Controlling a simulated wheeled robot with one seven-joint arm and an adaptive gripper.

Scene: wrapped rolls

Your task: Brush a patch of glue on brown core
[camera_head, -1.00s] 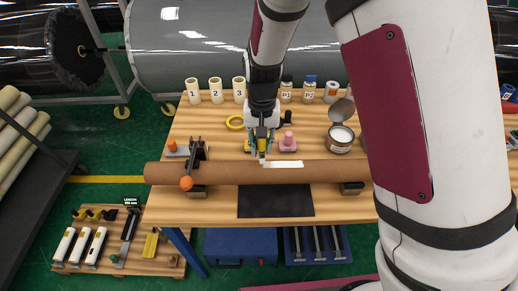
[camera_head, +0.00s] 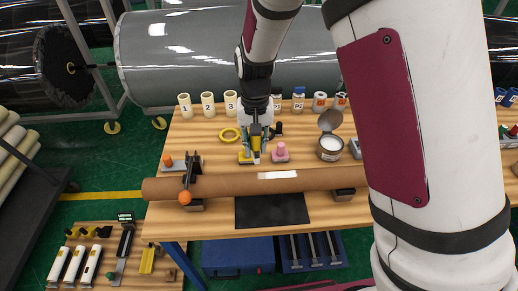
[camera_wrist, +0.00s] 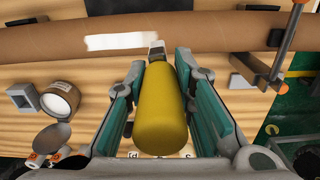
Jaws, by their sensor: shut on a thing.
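The brown core (camera_head: 222,187) lies level across the bench on supports. A white glue patch (camera_head: 277,175) runs along its top near the middle. It also shows in the wrist view (camera_wrist: 122,41). My gripper (camera_head: 256,143) is shut on the yellow handle of a brush (camera_wrist: 160,110). The pale brush tip (camera_wrist: 157,47) appears close to one end of the patch, the left end in the head view. In the head view a small gap shows between tip and core. The open glue can (camera_head: 330,149) stands behind the core, to the right of my gripper.
A black clamp with an orange knob (camera_head: 185,198) crosses the core at left. A yellow tape ring (camera_head: 230,135) and a pink-topped item (camera_head: 280,153) flank my gripper. Numbered cups (camera_head: 208,104) stand behind. A dark mat (camera_head: 271,210) lies in front of the core.

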